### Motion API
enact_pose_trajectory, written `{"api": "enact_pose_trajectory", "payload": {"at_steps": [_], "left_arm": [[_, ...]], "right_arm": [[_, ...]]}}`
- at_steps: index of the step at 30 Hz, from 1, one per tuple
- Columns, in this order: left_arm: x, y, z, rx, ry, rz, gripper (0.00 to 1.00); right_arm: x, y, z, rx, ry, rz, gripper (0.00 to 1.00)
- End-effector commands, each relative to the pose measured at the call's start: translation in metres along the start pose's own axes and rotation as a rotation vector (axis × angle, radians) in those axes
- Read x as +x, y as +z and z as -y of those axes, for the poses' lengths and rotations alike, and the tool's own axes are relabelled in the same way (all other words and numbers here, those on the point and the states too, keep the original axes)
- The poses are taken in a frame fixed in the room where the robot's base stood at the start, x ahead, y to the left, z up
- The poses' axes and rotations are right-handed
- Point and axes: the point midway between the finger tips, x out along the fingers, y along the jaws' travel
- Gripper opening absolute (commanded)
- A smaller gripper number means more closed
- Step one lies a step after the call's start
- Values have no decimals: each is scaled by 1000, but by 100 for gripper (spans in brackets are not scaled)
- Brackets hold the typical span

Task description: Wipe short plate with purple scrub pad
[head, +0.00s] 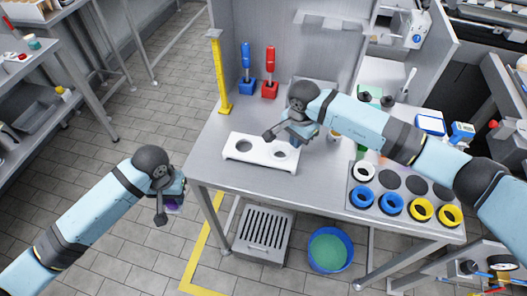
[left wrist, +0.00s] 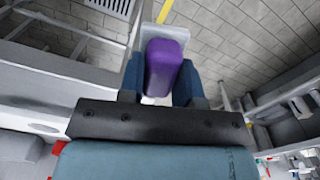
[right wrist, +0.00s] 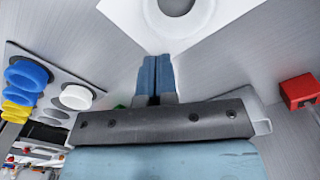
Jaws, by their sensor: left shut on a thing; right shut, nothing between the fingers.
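The purple scrub pad (left wrist: 165,65) is held between the fingers of my left gripper (left wrist: 167,90) in the left wrist view. In the head view only a little of the pad (head: 173,207) shows under the left gripper (head: 172,203), off the table's left side above the floor. A low white plate with two round recesses (head: 262,164), which looks like the short plate, stands on the table. My right gripper (head: 299,138) is shut and empty by the plate's right end. The right wrist view shows its closed fingers (right wrist: 155,75) beside the white plate (right wrist: 130,14).
Blue and red handled tools in holders (head: 246,84) (head: 270,88) and a yellow post (head: 219,80) stand at the table's back left. A grey board with blue, yellow and white rings (head: 376,180) lies at the right. The table's front left (head: 225,180) is clear.

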Motion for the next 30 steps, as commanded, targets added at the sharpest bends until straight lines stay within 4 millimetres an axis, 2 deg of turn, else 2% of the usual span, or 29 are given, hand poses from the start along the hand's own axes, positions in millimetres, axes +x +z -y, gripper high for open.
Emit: {"api": "enact_pose_trajectory", "payload": {"at_steps": [15,20,30], "left_arm": [[11,0,0,0,0,0,12],[9,0,0,0,0,0,12],[-3,0,0,0,0,0,12]], "right_arm": [[11,0,0,0,0,0,0],[8,0,0,0,-1,0,0],[-18,-1,0,1,-1,-1,0]]}}
